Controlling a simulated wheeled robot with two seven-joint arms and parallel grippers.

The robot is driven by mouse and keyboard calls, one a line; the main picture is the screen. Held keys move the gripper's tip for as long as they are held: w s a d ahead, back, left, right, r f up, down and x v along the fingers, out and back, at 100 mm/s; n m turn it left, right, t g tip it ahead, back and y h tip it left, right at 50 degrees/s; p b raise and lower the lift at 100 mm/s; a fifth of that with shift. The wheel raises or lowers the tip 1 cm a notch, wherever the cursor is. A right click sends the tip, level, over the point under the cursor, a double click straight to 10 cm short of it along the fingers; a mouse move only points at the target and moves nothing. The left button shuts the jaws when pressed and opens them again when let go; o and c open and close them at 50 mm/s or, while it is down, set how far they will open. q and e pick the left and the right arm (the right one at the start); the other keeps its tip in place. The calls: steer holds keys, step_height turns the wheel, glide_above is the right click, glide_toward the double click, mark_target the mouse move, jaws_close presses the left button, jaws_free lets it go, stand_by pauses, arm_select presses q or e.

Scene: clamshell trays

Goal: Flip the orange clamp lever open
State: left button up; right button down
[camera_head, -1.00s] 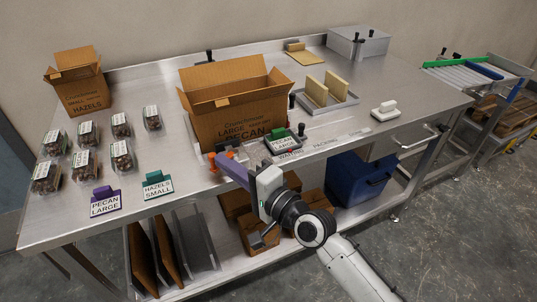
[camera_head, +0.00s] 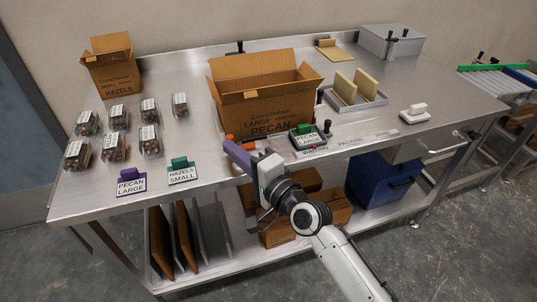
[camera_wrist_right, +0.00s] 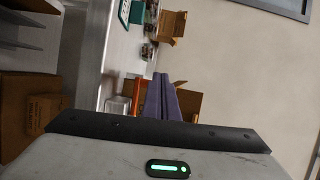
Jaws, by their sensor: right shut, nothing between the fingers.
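The orange clamp lever (camera_head: 229,137) shows as a small orange part at the table's front edge, in front of the large pecan box. My right gripper (camera_head: 232,148) has purple fingers, shut and empty, close beside the lever and partly covering the clamp. In the wrist view an orange-red strip (camera_wrist_right: 137,97) stands just left of the shut purple fingers (camera_wrist_right: 160,98). Whether fingers and lever touch, and the lever's exact angle, I cannot tell. My left gripper is in neither view.
The open pecan carton (camera_head: 268,108) stands just behind the clamp. Purple (camera_head: 131,184) and green (camera_head: 182,173) label stands and several clamshells sit to the left. Bare steel table lies between them and my gripper.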

steer(key=shift+r, duration=0.1)
stand_by(0.3)
steer(key=s+d+p, duration=0.3)
steer(key=s+p, duration=0.1)
steer(key=s, duration=0.8)
steer(key=shift+s+d+r, duration=0.15)
steer(key=shift+s+d, duration=0.05)
steer(key=shift+s, duration=0.15)
